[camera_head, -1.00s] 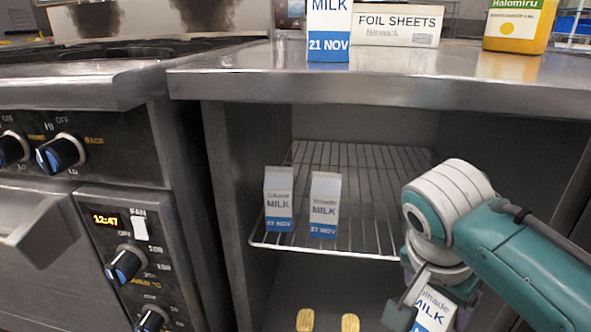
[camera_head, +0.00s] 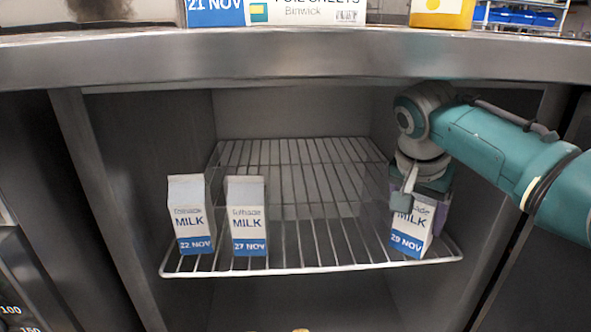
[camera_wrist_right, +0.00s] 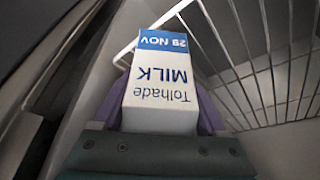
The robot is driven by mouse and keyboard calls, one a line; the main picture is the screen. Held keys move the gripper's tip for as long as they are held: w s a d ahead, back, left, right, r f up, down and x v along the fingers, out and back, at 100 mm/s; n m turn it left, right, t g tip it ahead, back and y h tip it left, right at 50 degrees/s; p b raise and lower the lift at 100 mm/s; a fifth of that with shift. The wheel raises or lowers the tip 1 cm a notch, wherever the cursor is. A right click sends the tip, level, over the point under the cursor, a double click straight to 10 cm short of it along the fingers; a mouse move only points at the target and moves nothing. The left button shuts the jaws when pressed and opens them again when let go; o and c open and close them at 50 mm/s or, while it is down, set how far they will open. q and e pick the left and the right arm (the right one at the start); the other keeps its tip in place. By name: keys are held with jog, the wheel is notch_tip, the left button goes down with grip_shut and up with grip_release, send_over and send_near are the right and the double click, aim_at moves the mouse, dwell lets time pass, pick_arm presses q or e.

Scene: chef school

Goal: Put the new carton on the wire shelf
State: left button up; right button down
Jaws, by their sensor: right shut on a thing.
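The milk carton (camera_head: 411,236), white with a blue band dated 29 NOV in the head view, is between the fingers of my right gripper (camera_head: 418,203). The gripper is shut on its upper part, and the carton leans slightly. It is at the right front corner of the wire shelf (camera_head: 310,268); I cannot tell whether its base touches the wires. The right wrist view shows the held carton (camera_wrist_right: 163,95) upside down in the picture, with shelf wires beside it. Two cartons stand at the shelf's left front, 22 NOV (camera_head: 190,218) and 27 NOV (camera_head: 247,220). My left gripper is out of view.
The steel counter (camera_head: 290,58) overhangs the shelf closely above my right arm. On it stand a 21 NOV carton (camera_head: 214,10), a foil sheets box (camera_head: 310,12) and a yellow container (camera_head: 440,14). The shelf's middle and back are clear. Cabinet walls bound both sides.

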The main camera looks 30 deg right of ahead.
jog(key=shift+w+d, duration=0.2)
jog(key=shift+d, duration=0.55)
jog(key=d+b, duration=0.1)
jog(key=d+f+b, duration=0.1)
jog(key=w+d+b, duration=0.1)
jog(key=shift+w+d+f+b, duration=0.1)
jog(key=shift+d+f+b, duration=0.1)
jog(key=shift+d+b, duration=0.2)
jog(key=shift+a, duration=0.25)
jog(key=shift+d+f, duration=0.1)
jog(key=shift+f, duration=0.1)
grip_release()
